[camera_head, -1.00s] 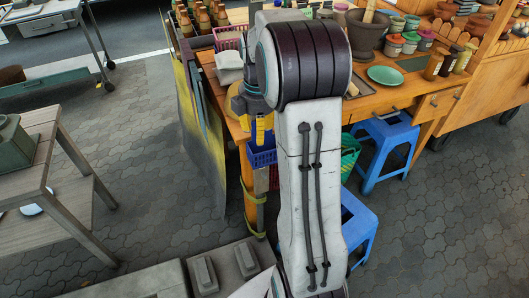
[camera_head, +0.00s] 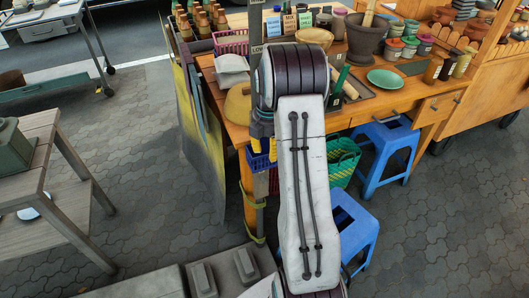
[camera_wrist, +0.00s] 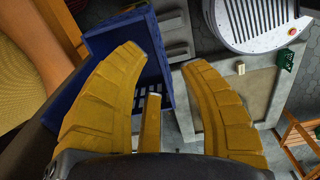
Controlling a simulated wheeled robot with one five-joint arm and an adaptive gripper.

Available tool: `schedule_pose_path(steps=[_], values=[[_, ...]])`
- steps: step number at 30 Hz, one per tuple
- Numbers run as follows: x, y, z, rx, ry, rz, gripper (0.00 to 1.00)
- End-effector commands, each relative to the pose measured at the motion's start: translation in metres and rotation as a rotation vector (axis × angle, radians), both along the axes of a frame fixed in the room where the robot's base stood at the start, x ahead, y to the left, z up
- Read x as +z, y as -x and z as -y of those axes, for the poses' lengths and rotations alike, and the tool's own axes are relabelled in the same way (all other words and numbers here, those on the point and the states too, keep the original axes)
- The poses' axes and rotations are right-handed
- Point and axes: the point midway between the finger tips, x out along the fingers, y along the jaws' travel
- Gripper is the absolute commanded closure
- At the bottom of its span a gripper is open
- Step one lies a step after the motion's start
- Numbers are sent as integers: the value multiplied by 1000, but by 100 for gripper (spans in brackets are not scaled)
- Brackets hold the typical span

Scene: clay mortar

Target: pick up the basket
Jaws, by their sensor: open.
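A blue basket (camera_head: 260,161) hangs or stands at the front left corner of the wooden table, below the tabletop. In the wrist view the blue basket (camera_wrist: 92,45) fills the upper left, partly behind my left finger. My gripper (camera_wrist: 162,60) is open, with two yellow fingers spread apart and nothing clearly held between them. In the head view my gripper (camera_head: 267,143) is mostly hidden by my arm and is just above the blue basket. A green basket (camera_head: 343,168) is under the table, right of my arm. A pink basket (camera_head: 231,42) stands on the tabletop.
The wooden table (camera_head: 237,133) carries a mortar (camera_head: 367,36), a green plate (camera_head: 385,78) and several jars. Blue stools (camera_head: 388,132) stand at its front. A board (camera_head: 203,130) leans at its left side. Paved floor (camera_head: 150,160) is clear to the left.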

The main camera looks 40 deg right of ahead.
Motion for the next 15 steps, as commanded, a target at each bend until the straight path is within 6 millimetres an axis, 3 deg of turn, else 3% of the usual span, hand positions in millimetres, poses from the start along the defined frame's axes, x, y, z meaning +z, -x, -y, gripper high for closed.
schedule_pose_path(steps=[6, 15], values=[[-17, 0, 0, 0, 0, -1, 62], [-19, 0, 0, 0, 0, 0, 58]])
